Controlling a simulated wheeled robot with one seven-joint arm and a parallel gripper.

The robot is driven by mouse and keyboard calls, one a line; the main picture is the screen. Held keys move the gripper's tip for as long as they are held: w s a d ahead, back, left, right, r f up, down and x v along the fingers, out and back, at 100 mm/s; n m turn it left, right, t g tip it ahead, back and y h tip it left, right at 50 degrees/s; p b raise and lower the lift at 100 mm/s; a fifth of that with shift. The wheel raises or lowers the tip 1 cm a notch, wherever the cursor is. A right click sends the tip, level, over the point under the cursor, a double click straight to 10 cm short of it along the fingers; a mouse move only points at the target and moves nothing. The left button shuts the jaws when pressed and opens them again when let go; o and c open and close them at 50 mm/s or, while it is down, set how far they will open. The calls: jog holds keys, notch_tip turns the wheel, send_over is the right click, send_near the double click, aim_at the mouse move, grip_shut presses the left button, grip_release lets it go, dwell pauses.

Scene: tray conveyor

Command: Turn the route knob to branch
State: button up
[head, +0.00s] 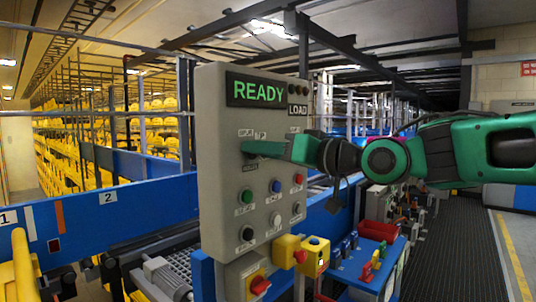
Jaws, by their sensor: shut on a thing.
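A grey control panel (217,200) stands upright in the middle of the head view. Its screen (258,91) reads READY in green, with a LOAD plate (298,111) beside it. My gripper (256,148) reaches in from the right, against the upper part of the panel below the screen. It is shut on the route knob, which its fingers largely hide. Small labels sit above and below the fingers, too small to read surely. I cannot tell which way the knob points.
Green (246,196), blue (276,186) and red (298,180) buttons lie just below my gripper. A red rotary switch (259,284) and yellow boxes (287,250) are lower. A blue table (352,265) with a red bin (378,230) stands at right.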

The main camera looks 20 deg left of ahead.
jog(key=n, duration=0.5)
jog(key=shift+r+n, duration=0.1)
jog(key=shift+n, duration=0.2)
dwell(0.4)
jog(key=o, duration=1.1)
jog(key=shift+c, duration=0.2)
jog(key=v, duration=1)
jog(key=shift+d, duration=0.3)
jog(key=shift+s+f, duration=0.1)
jog(key=shift+f, duration=0.15)
